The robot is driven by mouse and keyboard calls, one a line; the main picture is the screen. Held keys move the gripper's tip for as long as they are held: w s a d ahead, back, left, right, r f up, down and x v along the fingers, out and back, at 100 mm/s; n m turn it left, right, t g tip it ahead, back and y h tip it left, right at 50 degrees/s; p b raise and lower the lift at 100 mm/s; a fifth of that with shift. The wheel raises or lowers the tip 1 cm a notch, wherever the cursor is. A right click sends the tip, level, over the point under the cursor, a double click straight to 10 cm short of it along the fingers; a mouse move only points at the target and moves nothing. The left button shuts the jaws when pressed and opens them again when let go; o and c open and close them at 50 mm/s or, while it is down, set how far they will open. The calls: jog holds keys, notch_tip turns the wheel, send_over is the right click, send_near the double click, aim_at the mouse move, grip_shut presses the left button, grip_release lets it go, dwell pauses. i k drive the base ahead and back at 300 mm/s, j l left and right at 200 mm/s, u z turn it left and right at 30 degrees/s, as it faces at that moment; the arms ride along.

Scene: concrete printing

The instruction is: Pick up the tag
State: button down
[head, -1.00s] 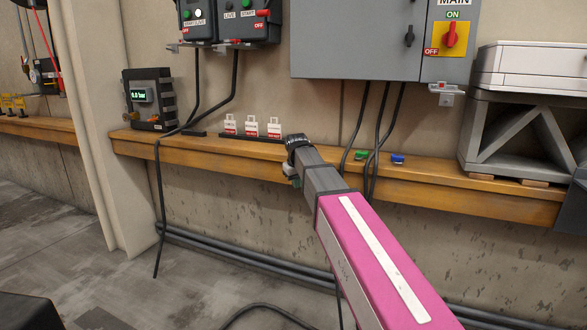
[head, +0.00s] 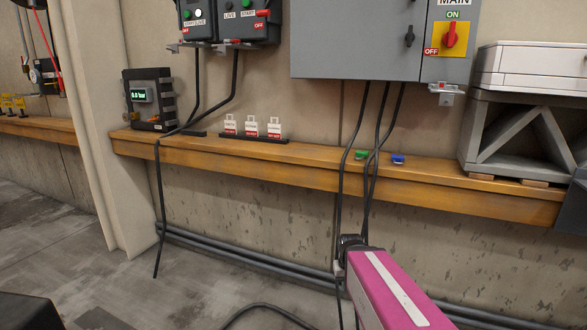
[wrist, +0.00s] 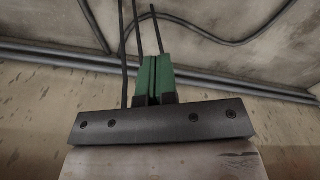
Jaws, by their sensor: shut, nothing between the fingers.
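Three white tags with red lower bands stand in a dark rack on the wooden ledge in the head view: a left tag (head: 230,124), a middle tag (head: 252,125) and a right tag (head: 273,127). My gripper (wrist: 152,77) shows in the wrist view with its green fingers shut together and nothing between them. In the head view my arm's end is low in front of the wall, below the ledge and to the right of the tags. The fingertips are hidden there. No tag shows in the wrist view.
The wooden ledge (head: 300,162) also bears a green item (head: 361,154) and a blue item (head: 398,159). Black cables (head: 372,140) hang from the grey cabinet (head: 356,40) past the ledge, close to my arm. Conduits (head: 230,258) run low along the wall.

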aim_at(251, 127)
jog(key=i+j+u, duration=0.1)
jog(key=i+u, duration=0.25)
jog(key=i, duration=0.3)
jog(key=i+u, duration=0.4)
jog(key=i, duration=0.2)
